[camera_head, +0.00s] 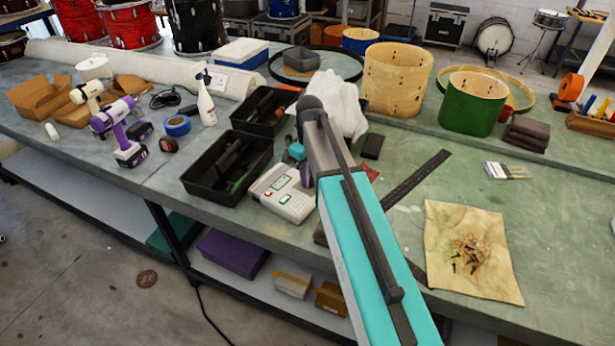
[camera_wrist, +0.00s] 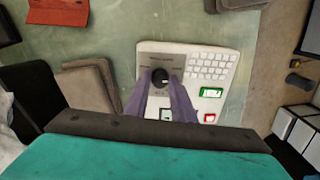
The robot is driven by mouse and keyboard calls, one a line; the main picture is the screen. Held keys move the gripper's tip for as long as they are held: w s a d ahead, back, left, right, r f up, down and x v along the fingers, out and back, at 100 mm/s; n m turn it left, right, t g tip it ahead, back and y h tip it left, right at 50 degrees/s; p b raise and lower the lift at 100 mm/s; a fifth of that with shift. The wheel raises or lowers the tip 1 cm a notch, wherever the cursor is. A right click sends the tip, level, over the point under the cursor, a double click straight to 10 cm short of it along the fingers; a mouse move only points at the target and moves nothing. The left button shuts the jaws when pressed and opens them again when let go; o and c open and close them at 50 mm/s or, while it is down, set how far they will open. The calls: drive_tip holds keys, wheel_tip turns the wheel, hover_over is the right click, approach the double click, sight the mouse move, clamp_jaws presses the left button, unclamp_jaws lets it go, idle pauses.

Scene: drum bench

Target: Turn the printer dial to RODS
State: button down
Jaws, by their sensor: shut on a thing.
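The label printer (camera_head: 283,199) is a pale box on the bench, left of my arm in the head view. In the wrist view, the printer (camera_wrist: 226,90) shows white keys, a green button (camera_wrist: 211,92) and a red button (camera_wrist: 210,117). Its dark round dial (camera_wrist: 158,75) sits on a grey panel with small markings too blurred to read. My gripper (camera_wrist: 160,84) is shut on the dial, one finger on each side. The fingers cover part of the panel. I cannot tell which marking the dial points to. In the head view my arm hides the dial.
Black trays (camera_head: 226,168) stand left of the printer, with a white plastic bag (camera_head: 335,103) behind. A dark ruler (camera_head: 415,180) and a tan sheet with wood shavings (camera_head: 480,225) lie to the right. Brown-grey folded pads (camera_wrist: 84,88) lie left of the printer in the wrist view.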

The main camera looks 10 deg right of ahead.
drive_tip(key=n, duration=0.5)
drive_tip(key=shift+d+n, duration=0.1)
drive_tip(key=shift+n, duration=0.2)
drive_tip(key=n, duration=1)
drive_tip(key=shift+n, duration=0.4)
drive_tip(key=n, duration=0.4)
drive_tip(key=shift+n, duration=0.3)
drive_tip(key=c, duration=1.5)
unclamp_jaws()
